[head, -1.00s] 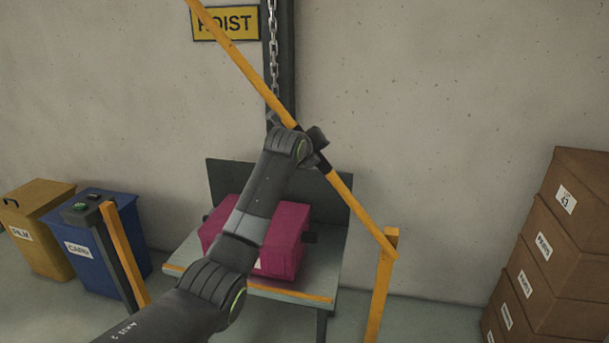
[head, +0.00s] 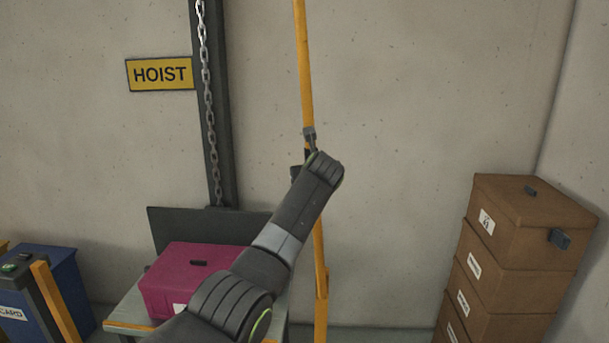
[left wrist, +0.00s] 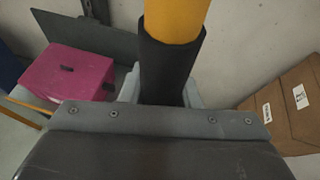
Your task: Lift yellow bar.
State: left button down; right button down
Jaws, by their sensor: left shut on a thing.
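The yellow bar (head: 304,70) stands nearly upright in the head view, running from the top edge down past my left gripper to a yellow post (head: 321,310). My left gripper (head: 309,142) is shut on the bar at its dark grip sleeve. In the left wrist view the yellow bar (left wrist: 176,18) rises from the black sleeve (left wrist: 168,68), which sits between the fingers. The bar's top end is out of the head view. My right gripper is not in view.
A magenta box (head: 190,275) sits on a small table in front of the hoist column (head: 215,120) and chain. Stacked brown cartons (head: 520,240) stand at the right. A blue bin (head: 45,275) and a short yellow-edged post (head: 60,305) are at the lower left.

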pick_arm(q)
jog(key=shift+d+f, duration=0.1)
dwell(0.3)
jog(key=c, duration=1.1)
grip_release()
jog(key=shift+s+d+r+b, duration=0.1)
jog(key=shift+s+r+b, duration=0.15)
jog(key=shift+s+b, duration=0.3)
jog(key=b+v, duration=0.7)
jog(key=v, duration=0.9)
jog(key=shift+r, duration=0.15)
